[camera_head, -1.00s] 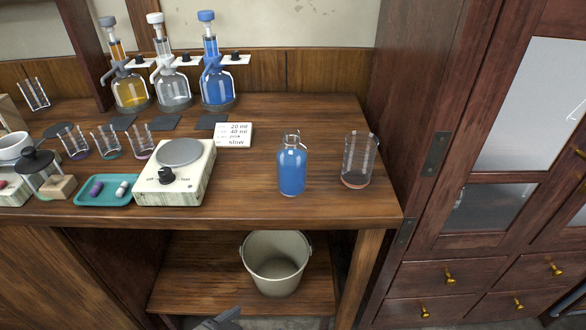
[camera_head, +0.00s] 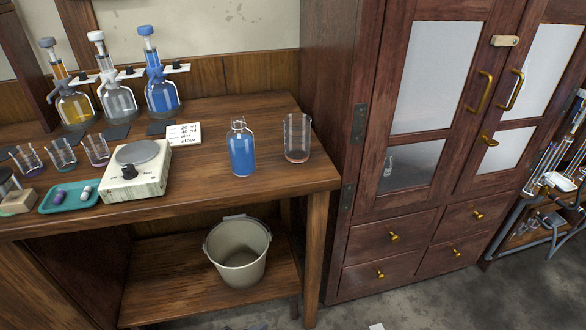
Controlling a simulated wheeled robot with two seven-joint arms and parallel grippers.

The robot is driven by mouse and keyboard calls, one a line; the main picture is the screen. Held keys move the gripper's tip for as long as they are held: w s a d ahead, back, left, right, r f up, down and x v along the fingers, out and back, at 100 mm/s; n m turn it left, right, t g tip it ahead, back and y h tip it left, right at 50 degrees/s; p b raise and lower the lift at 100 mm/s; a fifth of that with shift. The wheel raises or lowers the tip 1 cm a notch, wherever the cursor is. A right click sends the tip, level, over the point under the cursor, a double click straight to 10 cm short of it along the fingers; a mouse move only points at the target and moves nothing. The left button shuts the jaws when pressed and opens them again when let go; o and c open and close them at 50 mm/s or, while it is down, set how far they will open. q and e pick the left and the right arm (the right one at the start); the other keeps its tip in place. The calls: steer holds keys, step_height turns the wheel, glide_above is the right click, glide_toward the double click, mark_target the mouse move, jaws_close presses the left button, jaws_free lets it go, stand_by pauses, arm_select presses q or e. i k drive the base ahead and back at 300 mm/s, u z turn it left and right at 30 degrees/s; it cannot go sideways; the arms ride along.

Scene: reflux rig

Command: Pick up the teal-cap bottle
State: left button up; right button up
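I cannot make out a bottle with a clearly teal cap. A small pale bottle (camera_head: 388,166) shows dimly behind the lower left glass pane of the wooden cabinet (camera_head: 345,240); its cap colour is too small to tell. The cabinet doors are closed. A clear bottle of blue liquid (camera_head: 242,152) with a wire-type closure stands upright on the bench. Three dispenser bottles stand at the back: amber (camera_head: 74,108), clear (camera_head: 118,102) and blue with a blue cap (camera_head: 162,97). Neither gripper can be made out in view.
A glass beaker (camera_head: 297,140) stands near the bench's right end. A hotplate (camera_head: 135,172), a teal tray (camera_head: 50,207) and a written card (camera_head: 184,134) are on the bench (camera_head: 210,195). A bucket (camera_head: 238,265) sits on the lower shelf.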

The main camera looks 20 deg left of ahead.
mark_target(240, 140)
steer(key=z, duration=0.5)
steer(key=k, duration=0.75)
steer(key=z, duration=0.8)
steer(key=i, duration=1.65)
steer(key=u, duration=1.65)
steer(key=i, duration=0.8)
steer(key=u, duration=0.9)
